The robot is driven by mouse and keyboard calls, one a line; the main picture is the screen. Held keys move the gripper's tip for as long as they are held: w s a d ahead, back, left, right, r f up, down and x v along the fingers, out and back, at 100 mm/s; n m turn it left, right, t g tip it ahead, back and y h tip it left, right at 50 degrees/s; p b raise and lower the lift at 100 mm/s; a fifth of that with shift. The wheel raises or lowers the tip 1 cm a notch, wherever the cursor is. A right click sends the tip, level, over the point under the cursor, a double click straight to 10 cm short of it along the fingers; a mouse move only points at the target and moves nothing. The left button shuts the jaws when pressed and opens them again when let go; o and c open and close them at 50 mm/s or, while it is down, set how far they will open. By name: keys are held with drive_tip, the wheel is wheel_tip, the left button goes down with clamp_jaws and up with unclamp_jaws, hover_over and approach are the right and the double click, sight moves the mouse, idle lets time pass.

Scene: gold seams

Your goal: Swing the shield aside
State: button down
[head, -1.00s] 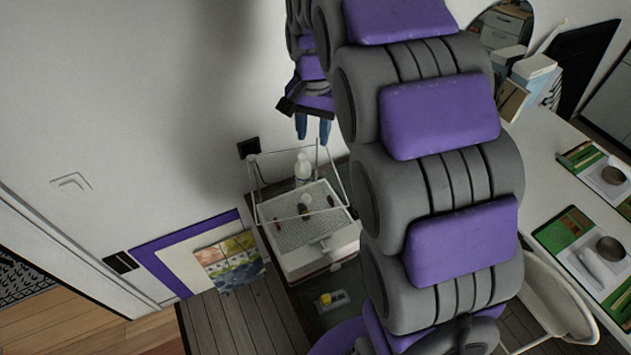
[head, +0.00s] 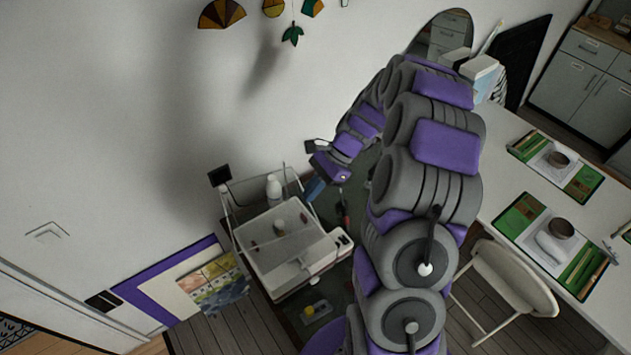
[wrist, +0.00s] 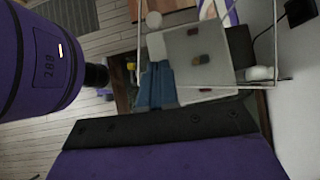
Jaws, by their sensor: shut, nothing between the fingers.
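The shield (head: 252,183) is a clear panel with a thin pale frame. It stands up at the back of a white box-shaped machine (head: 322,258) with a pale tray top. In the wrist view the shield's frame (wrist: 228,86) crosses near the tray (wrist: 203,45). My gripper (head: 314,190) has blue fingers and is beside the shield's right side, near the machine's back right corner. In the wrist view the shut, empty fingers (wrist: 155,88) point down just left of the tray. I cannot tell whether they touch the frame.
A white bottle (head: 274,187) stands behind the tray. A small yellow item (head: 309,310) lies in front of the machine. The wall is close behind. A white table (head: 480,190) stands right.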

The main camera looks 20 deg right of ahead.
sight(292, 221)
drive_tip(key=x, duration=0.5)
drive_tip(key=shift+s+a+f+p, duration=0.1)
drive_tip(key=shift+f+p, duration=0.1)
drive_tip(key=shift+p, duration=0.1)
drive_tip(key=shift+s+a+f, duration=0.1)
drive_tip(key=shift+a+f, duration=0.05)
drive_tip(key=shift+a, duration=0.75)
drive_tip(key=shift+s+a+f, duration=0.1)
drive_tip(key=shift+a+f, duration=0.05)
drive_tip(key=shift+a, duration=0.75)
drive_tip(key=shift+d, duration=0.1)
drive_tip(key=shift+d, duration=0.15)
